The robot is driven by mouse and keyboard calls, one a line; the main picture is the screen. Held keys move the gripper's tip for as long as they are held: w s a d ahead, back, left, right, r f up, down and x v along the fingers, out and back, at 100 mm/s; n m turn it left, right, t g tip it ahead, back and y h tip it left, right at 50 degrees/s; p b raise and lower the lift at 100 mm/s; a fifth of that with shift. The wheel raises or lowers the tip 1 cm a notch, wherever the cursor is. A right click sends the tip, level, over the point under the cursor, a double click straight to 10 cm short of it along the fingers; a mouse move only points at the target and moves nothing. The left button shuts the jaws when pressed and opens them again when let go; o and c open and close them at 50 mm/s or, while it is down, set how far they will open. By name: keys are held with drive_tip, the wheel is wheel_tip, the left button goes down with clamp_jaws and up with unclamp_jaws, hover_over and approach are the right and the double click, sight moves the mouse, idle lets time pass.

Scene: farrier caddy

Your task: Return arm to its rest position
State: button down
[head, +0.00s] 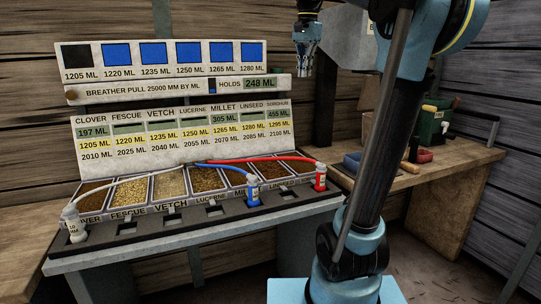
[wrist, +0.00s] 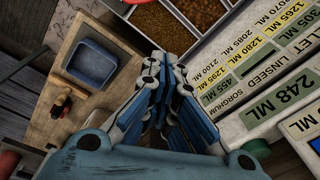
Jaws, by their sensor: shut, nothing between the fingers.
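My gripper (head: 304,66) is raised in the head view, near the top, right of the "248 ML" board and above the bench. In the wrist view my gripper (wrist: 172,122) is shut with its blue fingers together and nothing between them. It is apart from the seed station. My blue and black arm stands at the right of the head view and hides part of the background and bench.
A sloped seed station (head: 175,135) with labelled compartments stands on a table. White, blue and red capped bottles (head: 72,222) with tubes sit in its front rack. The right bench (head: 450,165) holds a blue tray (wrist: 92,64) and a green caddy (head: 430,125).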

drive_tip(key=s+d+f+n, duration=0.2)
drive_tip(key=s+f, duration=0.6)
drive_tip(key=f, duration=0.6)
drive_tip(key=s+d+f+n, duration=0.2)
drive_tip(key=s+f, duration=0.7)
drive_tip(key=f, duration=0.6)
drive_tip(key=s+d+f+n+t, duration=0.1)
drive_tip(key=s+d+f+n, duration=0.2)
drive_tip(key=s+f, duration=0.5)
wheel_tip(320, 180, down, 7)
drive_tip(key=shift+s+f+n, duration=0.1)
drive_tip(key=shift+s+n, duration=0.05)
drive_tip(key=shift+n, duration=0.45)
drive_tip(key=shift+d, duration=0.1)
